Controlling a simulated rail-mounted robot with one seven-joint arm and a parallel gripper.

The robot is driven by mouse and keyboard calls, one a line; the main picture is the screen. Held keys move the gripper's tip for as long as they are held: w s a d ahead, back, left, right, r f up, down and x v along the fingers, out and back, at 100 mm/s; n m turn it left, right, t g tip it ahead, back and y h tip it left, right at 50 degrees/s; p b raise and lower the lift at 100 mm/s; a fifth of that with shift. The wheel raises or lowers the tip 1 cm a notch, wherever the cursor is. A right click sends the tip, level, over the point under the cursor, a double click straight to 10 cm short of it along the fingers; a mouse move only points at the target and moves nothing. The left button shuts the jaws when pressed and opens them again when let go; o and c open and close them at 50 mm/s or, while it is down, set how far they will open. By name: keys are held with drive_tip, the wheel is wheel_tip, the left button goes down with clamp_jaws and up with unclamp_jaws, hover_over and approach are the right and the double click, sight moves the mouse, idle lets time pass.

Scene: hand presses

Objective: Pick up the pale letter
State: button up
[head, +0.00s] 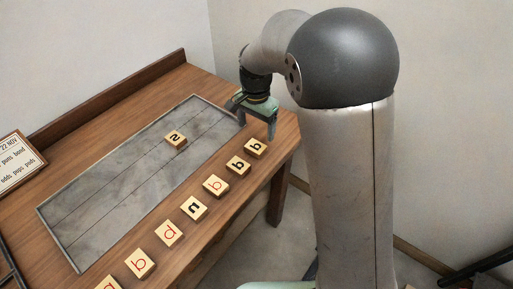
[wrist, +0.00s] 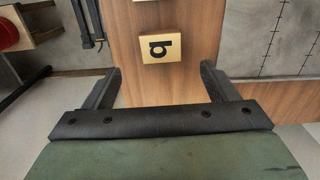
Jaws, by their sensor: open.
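Several square wooden letter tiles form a row along the table's front. The tile with a black n-like letter (head: 194,208) has a slightly paler face than its neighbours; I cannot tell for sure that it is the pale letter. Tiles with red letters (head: 215,185) and black letters (head: 239,166) stand beside it. My gripper (head: 254,118) is open and empty above the table's right end, near the end tile (head: 255,148). In the wrist view, my open fingers (wrist: 160,78) have a black-lettered tile (wrist: 161,48) ahead of the gap between them, not gripped.
A grey inset slab (head: 110,200) fills the table's middle, with one lone tile (head: 175,139) on it. A framed word card (head: 17,162) stands at the left. A raised wooden ledge (head: 110,96) runs along the back. A red round object (wrist: 8,34) shows in the wrist view.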

sight(256, 146)
drive_tip(key=shift+f, duration=4)
drive_tip(key=c, duration=1.1)
